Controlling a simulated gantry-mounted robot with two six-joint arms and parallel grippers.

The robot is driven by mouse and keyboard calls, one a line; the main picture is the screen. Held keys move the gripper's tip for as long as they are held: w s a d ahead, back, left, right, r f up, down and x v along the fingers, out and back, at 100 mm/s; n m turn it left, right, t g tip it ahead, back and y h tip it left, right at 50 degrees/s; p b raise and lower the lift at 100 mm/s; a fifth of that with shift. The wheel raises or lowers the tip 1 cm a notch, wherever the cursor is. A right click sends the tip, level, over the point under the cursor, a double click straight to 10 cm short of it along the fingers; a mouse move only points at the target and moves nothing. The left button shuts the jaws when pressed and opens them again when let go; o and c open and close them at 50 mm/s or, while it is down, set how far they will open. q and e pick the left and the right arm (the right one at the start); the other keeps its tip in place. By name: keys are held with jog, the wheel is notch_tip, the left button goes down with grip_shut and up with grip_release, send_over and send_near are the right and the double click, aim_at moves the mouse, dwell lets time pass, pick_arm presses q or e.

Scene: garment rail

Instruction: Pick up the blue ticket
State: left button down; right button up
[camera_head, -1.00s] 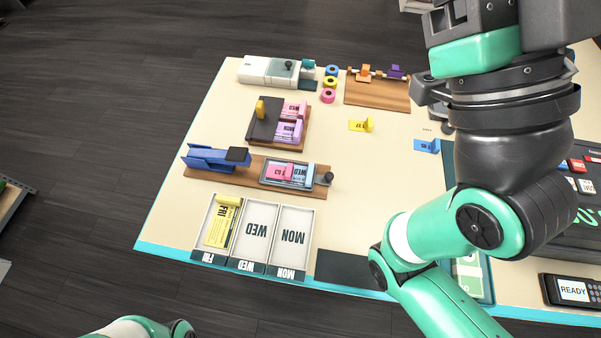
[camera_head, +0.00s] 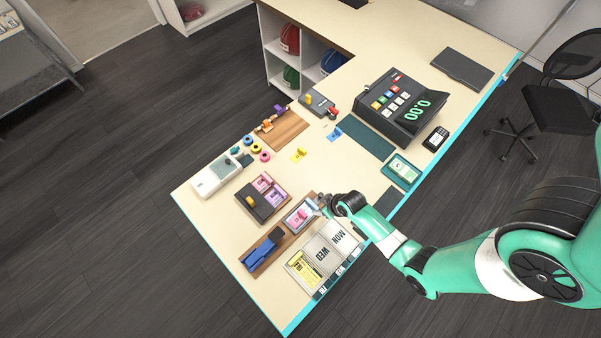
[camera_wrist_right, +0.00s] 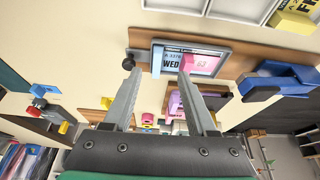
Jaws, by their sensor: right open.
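A small blue ticket with an upright tab (camera_head: 333,134) lies on the cream table beside the dark green mat. The right wrist view shows a small blue piece (camera_wrist_right: 45,89) at left, probably this ticket. A light blue WED slip (camera_wrist_right: 173,58) lies in a grey-framed tray (camera_wrist_right: 226,50), with a pink ticket marked 67 (camera_wrist_right: 202,64) on it. My right gripper (camera_head: 319,203) is at the end of this tray. In the right wrist view its fingers (camera_wrist_right: 158,75) are apart, with nothing between them, pointing towards the tray. My left gripper is out of view.
A yellow ticket (camera_head: 299,155) lies near the blue one. The FRI, WED and MON bins (camera_head: 320,256) stand along the front edge. A blue stapler-like tool (camera_head: 263,250) shares the wooden board. A cash register (camera_head: 400,107) stands beyond. Table around the yellow ticket is clear.

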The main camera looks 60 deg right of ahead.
aim_at(315, 206)
jog(key=shift+w+d+f+b, duration=0.3)
jog(key=shift+d+b, duration=0.1)
jog(key=shift+b, duration=0.35)
jog(key=b+x, duration=0.4)
jog(key=x, duration=0.1)
jog(key=shift+f+b, duration=0.3)
jog(key=shift+b, duration=0.05)
jog(key=shift+w+f, duration=0.1)
jog(key=shift+f, duration=0.1)
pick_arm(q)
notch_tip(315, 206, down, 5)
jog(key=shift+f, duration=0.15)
pick_arm(e)
jog(key=shift+c, duration=0.3)
grip_shut()
